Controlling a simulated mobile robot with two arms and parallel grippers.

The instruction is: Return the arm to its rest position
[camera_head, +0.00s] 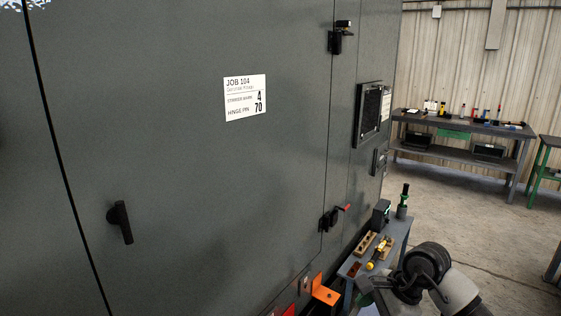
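My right arm comes in at the bottom right, with its dark rounded joint and pale link over the floor beside a small blue-grey table (399,236). What looks like my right gripper (366,287) is at the arm's left end, low in front of the table. Its fingers are too small and dark to tell open from shut. My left arm and gripper are not in view. A large dark grey enclosure (180,190) fills the left and middle, its door closed, with a black handle (121,222) and a JOB 104 label (245,97).
The small table holds wooden blocks (366,243), a yellow-ended item (370,266) and a green-and-black tool (403,200). An orange bracket (325,293) sits low by the enclosure. A red-handled latch (330,220) sticks out from it. A workbench (465,131) stands at the back; the floor between is clear.

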